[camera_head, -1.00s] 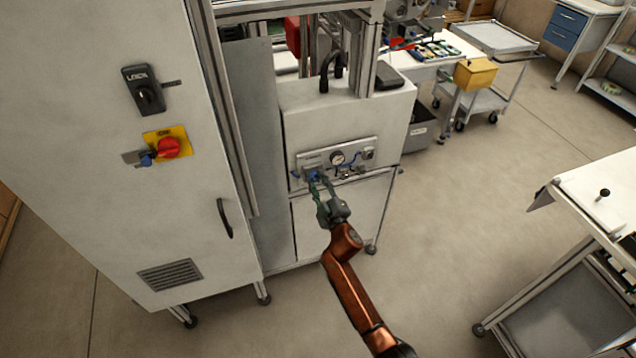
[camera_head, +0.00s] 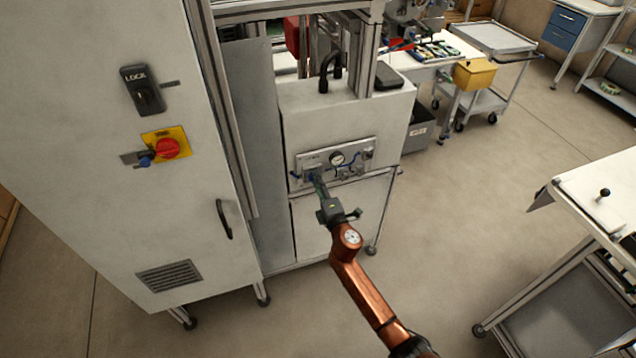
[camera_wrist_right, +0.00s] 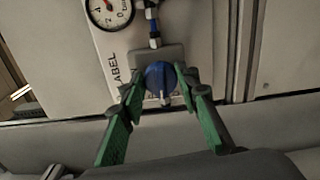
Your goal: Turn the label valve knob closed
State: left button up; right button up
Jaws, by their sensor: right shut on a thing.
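The label valve knob (camera_wrist_right: 160,78) is blue and sits on a grey block beside the word LABEL in the right wrist view. A white pointer mark on it points towards the bottom of that view. My right gripper (camera_wrist_right: 161,84) has its green fingers on both sides of the knob, shut on it. In the head view my right gripper (camera_head: 317,182) reaches the left part of the valve panel (camera_head: 352,150), and its fingers largely hide the knob there. My left gripper is not in view.
A pressure gauge (camera_head: 337,158) and several fittings sit right of the knob on the panel. A tall grey cabinet (camera_head: 180,230) with a red switch (camera_head: 166,148) stands at left. The floor to the right is open up to a white table (camera_head: 600,200).

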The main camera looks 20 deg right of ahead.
jog(key=shift+n, duration=0.5)
jog(key=o, duration=1.2)
jog(key=shift+c, duration=0.2)
jog(key=shift+s, duration=0.1)
jog(key=s, duration=1.1)
jog(key=shift+s+d, duration=0.2)
jog(key=shift+s, duration=0.2)
